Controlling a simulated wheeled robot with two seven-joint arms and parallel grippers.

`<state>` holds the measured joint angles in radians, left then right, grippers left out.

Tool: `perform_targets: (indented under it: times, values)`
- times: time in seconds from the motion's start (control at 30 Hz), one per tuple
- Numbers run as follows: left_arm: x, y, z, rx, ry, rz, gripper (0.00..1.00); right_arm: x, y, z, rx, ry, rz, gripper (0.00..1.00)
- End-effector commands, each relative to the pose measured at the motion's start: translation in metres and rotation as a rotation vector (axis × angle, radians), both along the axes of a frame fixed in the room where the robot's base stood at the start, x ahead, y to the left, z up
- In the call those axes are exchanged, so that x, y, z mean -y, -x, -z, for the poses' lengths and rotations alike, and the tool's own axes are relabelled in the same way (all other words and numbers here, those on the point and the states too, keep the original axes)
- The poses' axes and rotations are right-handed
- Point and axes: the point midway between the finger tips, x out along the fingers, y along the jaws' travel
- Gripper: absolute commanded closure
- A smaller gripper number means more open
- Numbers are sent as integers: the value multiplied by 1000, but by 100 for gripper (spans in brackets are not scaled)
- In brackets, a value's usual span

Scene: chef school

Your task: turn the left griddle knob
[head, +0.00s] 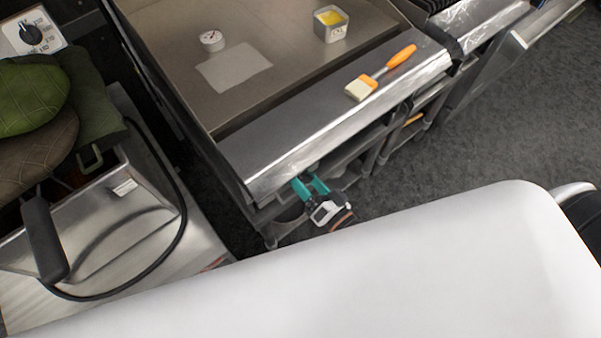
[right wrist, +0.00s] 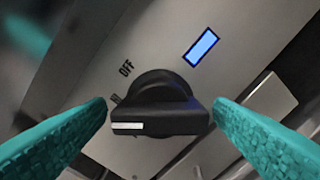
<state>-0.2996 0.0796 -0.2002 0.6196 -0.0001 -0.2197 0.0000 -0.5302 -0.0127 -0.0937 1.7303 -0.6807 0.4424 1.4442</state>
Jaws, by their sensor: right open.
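A black griddle knob (right wrist: 158,108) fills the middle of the right wrist view. Its grip bar lies nearly level in the picture, with a white mark at the left end. The word OFF is printed on the steel panel (right wrist: 190,85) above and left of it. My right gripper (right wrist: 160,112) is open, with one teal fingertip close to each end of the bar; I cannot tell whether they touch it. In the head view my right gripper (head: 310,188) is below the griddle's front edge (head: 330,128), and the knob is hidden. My left gripper is not in view.
A brush with an orange handle (head: 401,57) lies on the griddle's front ledge. A steel fryer (head: 115,225) stands left. A blue-lit display (right wrist: 202,47) is near the knob.

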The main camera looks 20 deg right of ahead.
Motion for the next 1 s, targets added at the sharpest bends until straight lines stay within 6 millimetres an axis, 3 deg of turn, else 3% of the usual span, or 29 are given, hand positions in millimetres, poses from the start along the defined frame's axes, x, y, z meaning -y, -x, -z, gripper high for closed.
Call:
perform_targets:
  times: [0.2,0.5,0.8,1.0]
  values:
    - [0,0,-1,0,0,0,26,-7,-18,0,-1,0,1,24]
    - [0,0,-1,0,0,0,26,-7,-20,0,-1,1,0,24]
    - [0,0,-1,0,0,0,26,-7,-20,0,0,1,1,68]
    - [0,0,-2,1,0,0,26,-7,-20,0,4,13,1,68]
